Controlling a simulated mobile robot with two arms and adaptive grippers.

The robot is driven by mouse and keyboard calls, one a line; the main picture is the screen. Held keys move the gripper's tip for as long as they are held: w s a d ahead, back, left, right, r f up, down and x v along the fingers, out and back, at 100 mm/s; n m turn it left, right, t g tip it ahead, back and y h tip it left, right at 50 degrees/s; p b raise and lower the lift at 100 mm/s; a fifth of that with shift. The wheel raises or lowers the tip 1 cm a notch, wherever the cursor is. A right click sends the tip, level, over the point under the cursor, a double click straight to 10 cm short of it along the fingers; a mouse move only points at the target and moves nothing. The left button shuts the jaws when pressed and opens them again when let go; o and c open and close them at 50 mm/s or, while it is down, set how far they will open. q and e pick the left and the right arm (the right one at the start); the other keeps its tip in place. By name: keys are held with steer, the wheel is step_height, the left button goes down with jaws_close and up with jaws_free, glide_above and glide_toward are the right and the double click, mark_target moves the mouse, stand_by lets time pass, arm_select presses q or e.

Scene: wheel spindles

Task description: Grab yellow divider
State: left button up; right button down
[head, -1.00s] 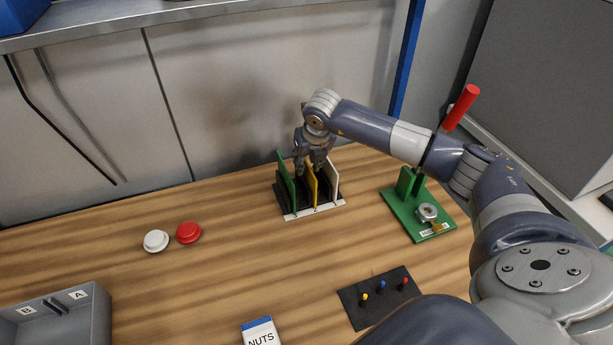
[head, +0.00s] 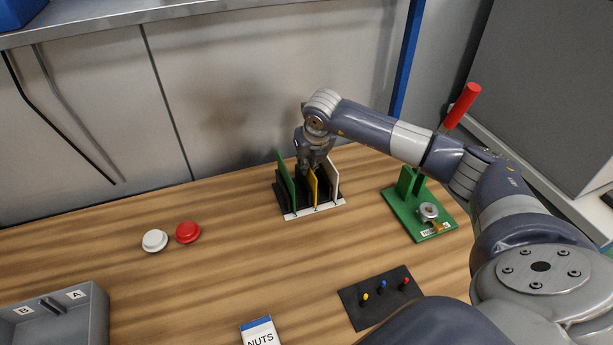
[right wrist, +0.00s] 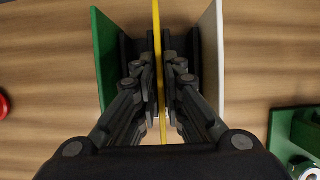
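The yellow divider (head: 313,188) stands upright in a black and white rack (head: 317,211), between a green divider (head: 286,184) and a white divider (head: 334,178). My right gripper (head: 312,168) reaches down over the rack from behind. In the right wrist view its two dark fingers (right wrist: 158,70) press on both faces of the yellow divider (right wrist: 156,25), shut on it. The divider's lower edge is still down in the rack. My left gripper is out of view.
A green fixture with a metal part (head: 420,210) stands right of the rack. White (head: 154,241) and red (head: 188,232) buttons lie left. A black pegged plate (head: 379,298), NUTS box (head: 260,332) and grey bin (head: 97,320) are in front. The table's middle is clear.

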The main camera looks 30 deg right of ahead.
steer(key=shift+r, duration=0.1)
stand_by(0.3)
steer(key=shift+r+p, duration=0.2)
steer(key=shift+p, duration=0.25)
steer(key=shift+w+r, duration=0.1)
steer(key=shift+r, duration=0.25)
step_height(320, 180, up, 8)
steer(key=b, duration=0.2)
steer(key=shift+b, duration=0.3)
steer(key=shift+r, duration=0.6)
steer(key=shift+f, duration=0.1)
